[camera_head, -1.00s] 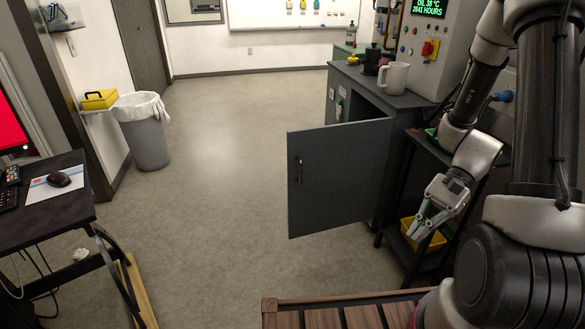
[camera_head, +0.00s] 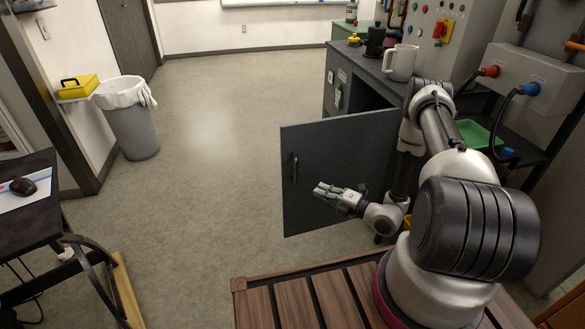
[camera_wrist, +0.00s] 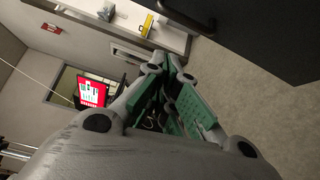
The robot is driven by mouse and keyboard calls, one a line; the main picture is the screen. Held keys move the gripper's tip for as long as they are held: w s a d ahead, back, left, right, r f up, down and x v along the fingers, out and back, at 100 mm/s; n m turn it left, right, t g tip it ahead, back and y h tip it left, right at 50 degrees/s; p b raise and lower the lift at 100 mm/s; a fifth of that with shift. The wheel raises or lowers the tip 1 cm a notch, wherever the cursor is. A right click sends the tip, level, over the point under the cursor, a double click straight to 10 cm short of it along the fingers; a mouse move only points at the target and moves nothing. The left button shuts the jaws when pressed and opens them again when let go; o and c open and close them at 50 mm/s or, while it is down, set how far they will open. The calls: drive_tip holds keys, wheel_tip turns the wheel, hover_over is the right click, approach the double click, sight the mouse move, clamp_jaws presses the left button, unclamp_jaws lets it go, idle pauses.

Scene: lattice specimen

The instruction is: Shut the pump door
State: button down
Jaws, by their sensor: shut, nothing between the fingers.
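The pump door (camera_head: 325,150) is a dark grey panel that stands wide open from the dark pump cabinet (camera_head: 345,95). A dark vertical handle (camera_head: 294,168) is on its left part. My gripper (camera_head: 320,190) is shut and empty, in front of the door's lower half and pointing left. I cannot tell whether it touches the door. In the wrist view my gripper's green-padded fingers (camera_wrist: 176,62) are together, and a dark panel, probably the door (camera_wrist: 270,35), fills the upper right.
A white jug (camera_head: 401,63) and a dark pot stand on the cabinet top. A green tray (camera_head: 475,134) is on the right-hand stand. A grey bin (camera_head: 130,120) and a dark desk (camera_head: 35,215) are at left. The floor left of the door is clear.

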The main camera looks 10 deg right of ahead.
drive_tip(key=w+a+m, duration=0.1)
drive_tip(key=w+a, duration=0.4)
drive_tip(key=w, duration=0.7)
drive_tip(key=shift+a+r+m+t, duration=0.3)
drive_tip(key=shift+a, duration=0.1)
